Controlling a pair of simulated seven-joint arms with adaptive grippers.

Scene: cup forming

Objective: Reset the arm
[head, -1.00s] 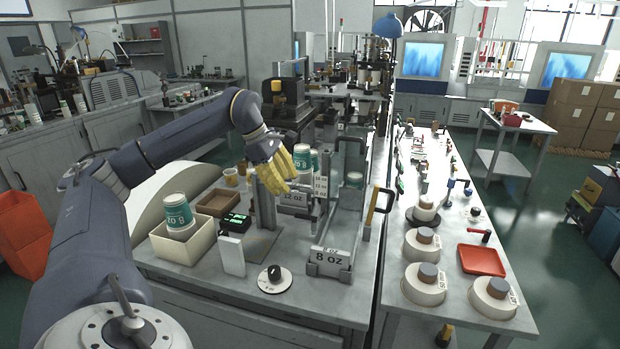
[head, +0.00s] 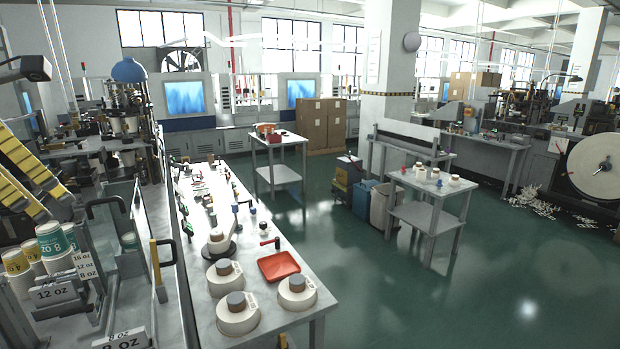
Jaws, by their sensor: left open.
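My left gripper (head: 50,203) shows at the left edge of the head view, with its yellow fingers apart and pointing down to the right. Nothing is seen between the fingers. The rest of my left arm is outside the picture. Below the fingers, paper cups (head: 52,241) with green and yellow bands stand in the left machine area. A "12 oz" label block (head: 54,293) is in front of them. My right gripper is not in view.
A long work table (head: 262,318) carries several round white pieces (head: 237,312) and a red tray (head: 278,266). Another table (head: 432,182) and open green floor (head: 400,300) lie to the right.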

